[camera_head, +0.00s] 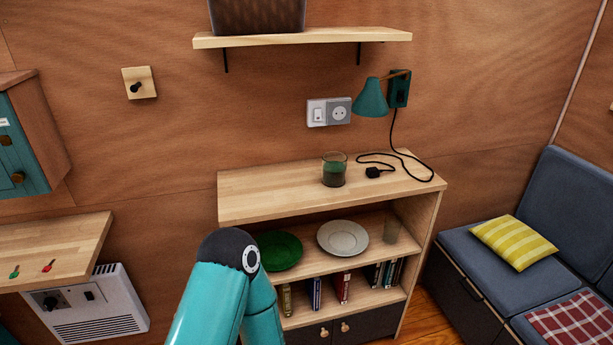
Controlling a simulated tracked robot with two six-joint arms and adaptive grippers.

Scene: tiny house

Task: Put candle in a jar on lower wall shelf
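A candle in a jar (334,171), dark green in clear glass, stands upright on the wooden top of a low bookcase (265,196). A wall shelf (300,40) on black brackets hangs above the bookcase, with a dark woven basket (257,14) on its left part. The right part of that shelf is bare. Only this one wall shelf shows, so I cannot tell whether it is the lower one. A teal arm of mine rises at bottom centre, in front of the bookcase. Neither gripper shows.
A teal wall lamp (371,98) hangs above the bookcase's right side, its cord and black plug (374,172) lying right of the jar. A bench (480,262) is at right, a wooden counter (55,248) at left.

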